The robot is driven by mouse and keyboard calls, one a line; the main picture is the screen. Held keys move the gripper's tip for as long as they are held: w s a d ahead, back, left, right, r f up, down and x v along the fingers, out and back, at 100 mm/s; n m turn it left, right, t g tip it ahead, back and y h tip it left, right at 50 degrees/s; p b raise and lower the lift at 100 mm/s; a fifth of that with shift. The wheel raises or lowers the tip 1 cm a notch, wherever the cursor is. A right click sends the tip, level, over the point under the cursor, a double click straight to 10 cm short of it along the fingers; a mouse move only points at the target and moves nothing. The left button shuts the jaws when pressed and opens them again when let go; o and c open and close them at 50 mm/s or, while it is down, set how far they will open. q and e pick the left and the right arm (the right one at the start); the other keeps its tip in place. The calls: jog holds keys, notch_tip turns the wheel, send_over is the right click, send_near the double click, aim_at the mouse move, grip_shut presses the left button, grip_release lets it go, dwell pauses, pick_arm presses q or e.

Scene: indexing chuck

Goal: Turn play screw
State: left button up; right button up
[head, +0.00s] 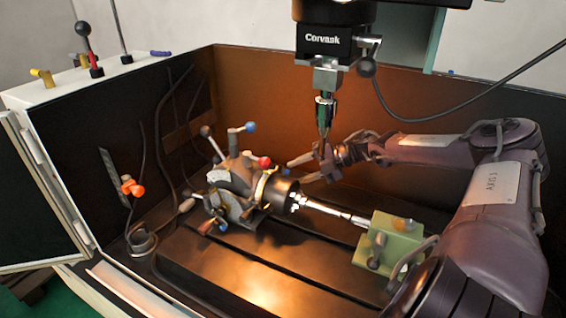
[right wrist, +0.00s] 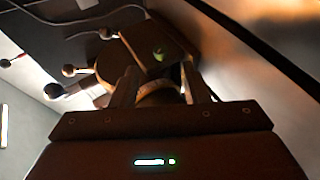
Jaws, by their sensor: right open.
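The indexing chuck (head: 240,185) stands on the machine bed, with a dark round body, a brass-coloured ring and several ball-ended levers. I cannot pick out the play screw for certain. My right gripper (head: 300,168) reaches in from the right, above and behind the chuck's right end. Its two fingers point left towards the chuck and are apart, with nothing held. In the right wrist view the open fingers (right wrist: 158,75) stand either side of a round part (right wrist: 158,92), below a block (right wrist: 158,45) with a green mark. Contact cannot be told. My left gripper is out of view.
A spindle head (head: 325,50) with a vertical tool hangs just above my right gripper. A bright shaft (head: 335,211) runs from the chuck to a green tailstock block (head: 390,240). Dark enclosure walls (head: 300,95) close the back and left. The front bed is clear.

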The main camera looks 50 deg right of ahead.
jog(key=b+x, duration=0.3)
jog(key=x, duration=0.2)
jog(key=shift+s+d+f+b, duration=0.15)
jog(key=shift+f+b, duration=0.1)
jog(key=shift+b, duration=0.15)
jog(key=shift+w+a+b, duration=0.3)
jog(key=shift+b, duration=0.2)
jog(key=shift+w+a, duration=0.1)
jog(key=shift+c, duration=0.4)
